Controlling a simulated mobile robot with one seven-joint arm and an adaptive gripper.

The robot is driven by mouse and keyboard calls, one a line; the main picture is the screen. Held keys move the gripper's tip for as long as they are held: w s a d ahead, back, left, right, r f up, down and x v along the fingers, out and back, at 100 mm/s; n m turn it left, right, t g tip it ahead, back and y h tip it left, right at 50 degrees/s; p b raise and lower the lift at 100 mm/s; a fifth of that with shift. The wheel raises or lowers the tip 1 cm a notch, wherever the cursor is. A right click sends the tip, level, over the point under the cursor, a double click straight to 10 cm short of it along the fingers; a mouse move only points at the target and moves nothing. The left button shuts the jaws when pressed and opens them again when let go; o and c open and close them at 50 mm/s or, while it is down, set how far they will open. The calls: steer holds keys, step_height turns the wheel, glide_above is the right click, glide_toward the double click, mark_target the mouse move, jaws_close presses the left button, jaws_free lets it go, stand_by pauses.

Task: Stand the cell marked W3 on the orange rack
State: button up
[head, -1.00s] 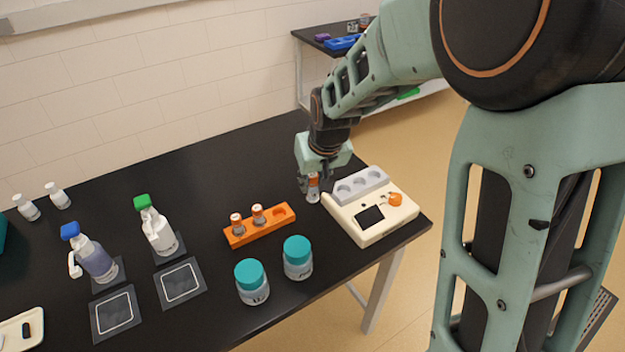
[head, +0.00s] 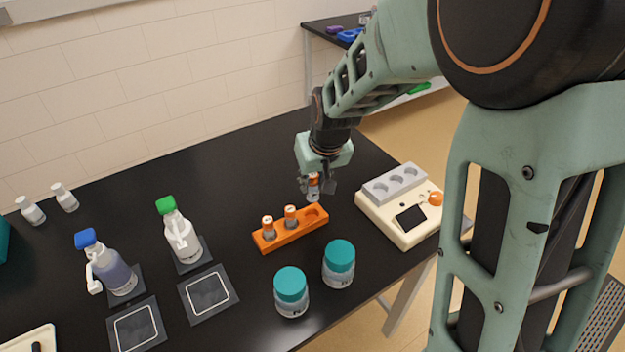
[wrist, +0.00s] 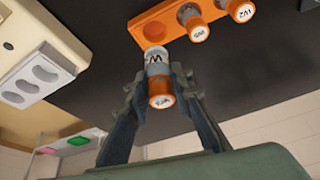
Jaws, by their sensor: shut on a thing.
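My gripper (head: 316,186) is shut on a small clear cell with an orange cap, the held cell (head: 313,183). In the wrist view the held cell (wrist: 158,80) sits between the two fingers; its label shows a W, the rest is not readable. The orange rack (head: 268,246) lies on the black table with two orange-capped cells, at its left (head: 268,228) and middle (head: 290,217) holes. Its right-end hole (head: 311,214) is empty. The held cell is just behind and above that end; in the wrist view it is close to the empty hole (wrist: 153,30).
A cream instrument (head: 395,225) with a grey three-hole block stands right of the rack. Two teal-lidded jars (head: 291,292) (head: 338,264) stand in front of it. The table behind the rack is clear.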

mark_target(312, 200)
steer(key=shift+w+a+f, duration=0.1)
steer(key=shift+a+f, duration=0.1)
steer(key=shift+f+b, duration=1.6)
steer(key=shift+f, duration=0.75)
steer(key=shift+f, duration=0.1)
steer(key=shift+f+b, duration=0.7)
steer(key=shift+b, duration=0.2)
steer(key=shift+f+b, duration=0.65)
steer(key=shift+f, duration=0.1)
steer(key=o, duration=1.7)
